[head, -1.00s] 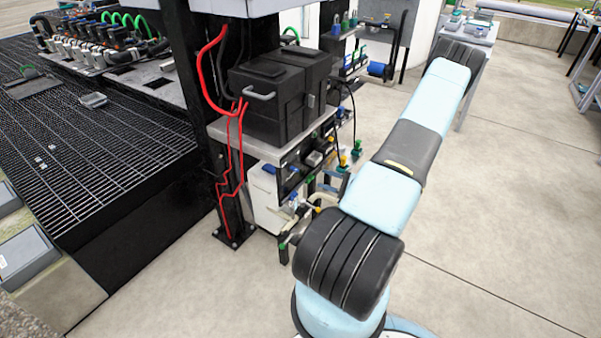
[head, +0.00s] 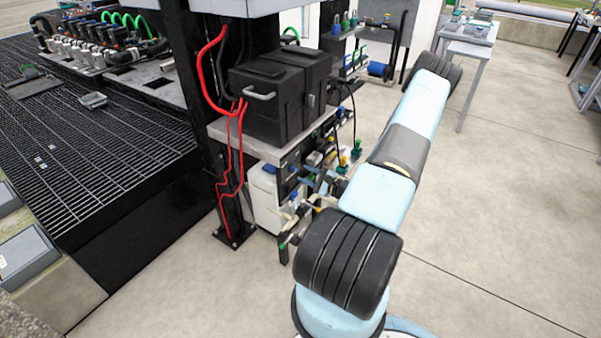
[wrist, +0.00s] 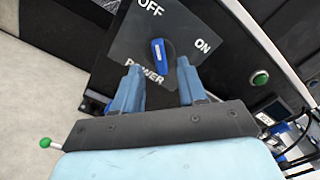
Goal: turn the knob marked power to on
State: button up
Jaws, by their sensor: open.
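In the wrist view, the blue power knob (wrist: 160,52) sits on a dark panel plate (wrist: 203,27) lettered OFF, ON and POWER. The knob has a pale line and leans slightly up-left, towards OFF rather than ON. My gripper (wrist: 158,69) is open. Its two blue fingers stand on either side of the knob's lower end, with gaps on both sides. I cannot tell how deep the fingertips are relative to the knob. In the head view I cannot make out the gripper or the knob.
In the wrist view, a green button (wrist: 260,77) is right of the plate, with cables at lower right. In the head view, a black case (head: 283,95) sits on a cluttered stand beside a black post with red hoses (head: 214,75). The floor (head: 500,190) at right is open.

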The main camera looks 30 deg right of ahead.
aim_at(297, 170)
jog(key=shift+x, duration=1.65)
jog(key=shift+c, duration=0.2)
jog(key=shift+s, duration=0.1)
grip_shut()
